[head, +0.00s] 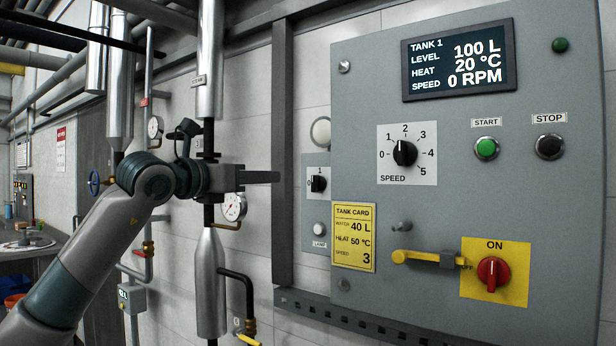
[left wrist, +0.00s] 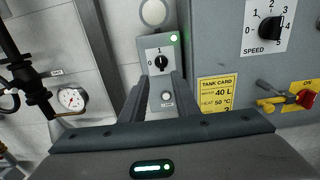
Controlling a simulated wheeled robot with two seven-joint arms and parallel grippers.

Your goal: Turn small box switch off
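The small box (head: 311,214) is grey and sits on the wall left of the big panel. Its black switch knob (head: 318,183) has marks 0 at left and 1 at top. In the left wrist view the knob (left wrist: 161,62) seems to point up at 1, and a small green light (left wrist: 173,38) glows at the box's upper right corner. My left gripper (head: 262,177) points toward the box from the left, with clear space between. In the left wrist view its fingers (left wrist: 157,90) are apart with nothing between them, the knob seen beyond their tips. My right gripper is not seen.
The big grey panel (head: 365,100) stands right of the box, with a speed dial (head: 404,153), a yellow tank card (head: 354,238) and a red ON/OFF knob (head: 493,272). A vertical grey post (head: 283,120) and steel pipes (head: 210,270) stand near my left gripper.

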